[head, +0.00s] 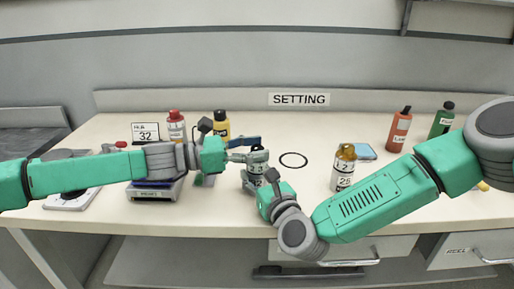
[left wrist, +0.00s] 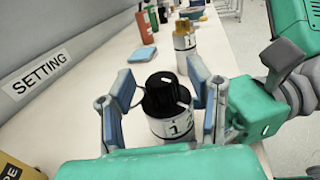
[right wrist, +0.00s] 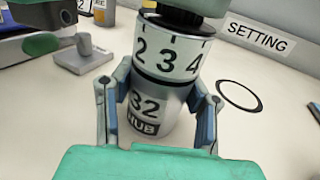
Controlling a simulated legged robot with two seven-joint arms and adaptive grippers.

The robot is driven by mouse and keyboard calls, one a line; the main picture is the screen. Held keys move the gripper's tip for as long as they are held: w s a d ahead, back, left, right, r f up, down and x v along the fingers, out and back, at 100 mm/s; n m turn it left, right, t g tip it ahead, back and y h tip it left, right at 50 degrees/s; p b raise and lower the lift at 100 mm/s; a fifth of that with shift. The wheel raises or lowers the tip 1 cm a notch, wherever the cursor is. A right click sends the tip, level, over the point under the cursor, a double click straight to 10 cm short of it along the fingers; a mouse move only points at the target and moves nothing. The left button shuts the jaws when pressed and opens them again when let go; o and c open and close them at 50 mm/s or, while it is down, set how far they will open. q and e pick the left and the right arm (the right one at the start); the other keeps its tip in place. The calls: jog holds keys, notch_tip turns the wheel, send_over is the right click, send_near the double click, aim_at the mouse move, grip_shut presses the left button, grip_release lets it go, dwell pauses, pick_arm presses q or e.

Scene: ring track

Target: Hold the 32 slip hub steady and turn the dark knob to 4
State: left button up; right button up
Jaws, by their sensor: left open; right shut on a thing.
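The 32 slip hub (head: 256,168) stands upright on the bench, a pale cylinder marked "32 HUB" with a number ring reading 2, 3, 4 in the right wrist view (right wrist: 152,112). My right gripper (right wrist: 160,105) is shut on the hub body, one finger on each side. The dark knob (left wrist: 166,93) on top of the hub carries white marks; the number 1 shows below it in the left wrist view. My left gripper (left wrist: 162,90) is open, its fingers on either side of the knob with gaps. The setting under the knob's pointer cannot be told.
A "SETTING" sign (head: 299,99) is on the back ledge. A dark ring (head: 293,160) lies right of the hub, and an amber-topped bottle (head: 344,170) stands beyond it. A scale (head: 156,190) and a "32" card (head: 146,132) are at left. Red (head: 399,129) and green (head: 442,121) bottles stand far right.

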pick_arm(q)
grip_shut()
jog(key=shift+w, duration=0.15)
dwell(1.6)
grip_release()
